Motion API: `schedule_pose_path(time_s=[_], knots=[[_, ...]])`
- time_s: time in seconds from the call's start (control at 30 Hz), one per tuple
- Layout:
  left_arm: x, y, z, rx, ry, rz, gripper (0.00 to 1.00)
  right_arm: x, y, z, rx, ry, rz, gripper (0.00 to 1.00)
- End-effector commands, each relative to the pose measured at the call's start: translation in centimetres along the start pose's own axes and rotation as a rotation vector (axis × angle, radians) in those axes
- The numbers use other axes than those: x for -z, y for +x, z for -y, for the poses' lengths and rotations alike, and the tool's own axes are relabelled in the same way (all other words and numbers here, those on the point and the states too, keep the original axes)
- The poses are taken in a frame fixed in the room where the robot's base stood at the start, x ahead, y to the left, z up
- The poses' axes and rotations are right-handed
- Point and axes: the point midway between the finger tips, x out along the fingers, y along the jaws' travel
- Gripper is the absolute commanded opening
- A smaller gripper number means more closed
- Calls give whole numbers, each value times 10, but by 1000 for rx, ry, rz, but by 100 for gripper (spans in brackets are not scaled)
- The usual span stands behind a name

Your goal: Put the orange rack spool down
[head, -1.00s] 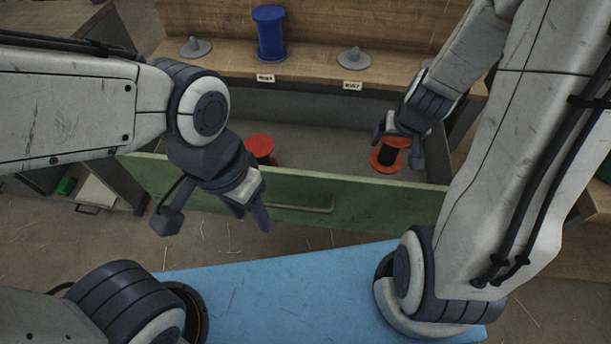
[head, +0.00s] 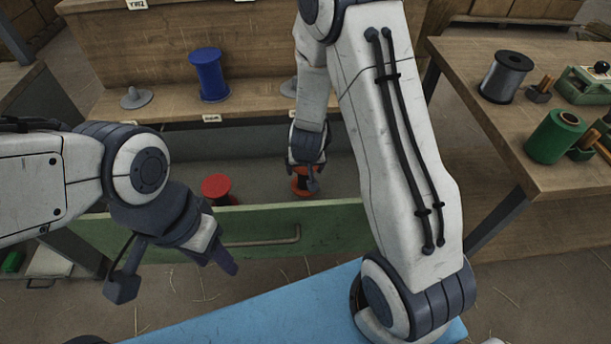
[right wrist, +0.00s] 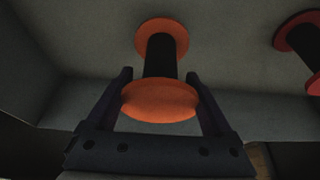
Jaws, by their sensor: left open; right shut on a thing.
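The orange rack spool (head: 302,186), with a dark winding, is inside the open green-fronted drawer (head: 255,232), toward its right end. My right gripper (head: 307,172) reaches down into the drawer and is shut on the spool. In the right wrist view the orange spool (right wrist: 162,98) sits between both fingers, its black core beyond the near flange. I cannot tell whether it touches the drawer floor. My left gripper (head: 222,262) is open and empty, in front of the drawer front.
A red spool (head: 216,188) stands in the drawer to the left. A blue spool (head: 208,75) stands on the shelf, with a grey cone holder (head: 136,98) to its left. Grey (head: 506,76) and green (head: 555,137) spools are on the right bench (head: 480,130).

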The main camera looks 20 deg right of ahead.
Motion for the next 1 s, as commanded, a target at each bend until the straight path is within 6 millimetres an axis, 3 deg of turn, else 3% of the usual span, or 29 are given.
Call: schedule_pose_path(time_s=[0.3,0.73,0.77,1.0], knots=[[-2,28,2,0,0,0,50,-16,38,0,-1,0,2,31],[-2,30,2,0,0,0,50,-17,42,0,-1,1,0,31],[-2,29,2,0,0,0,50,-16,41,0,-1,1,0,98],[-1,28,2,0,0,0,50,-16,40,0,0,1,0,100]])
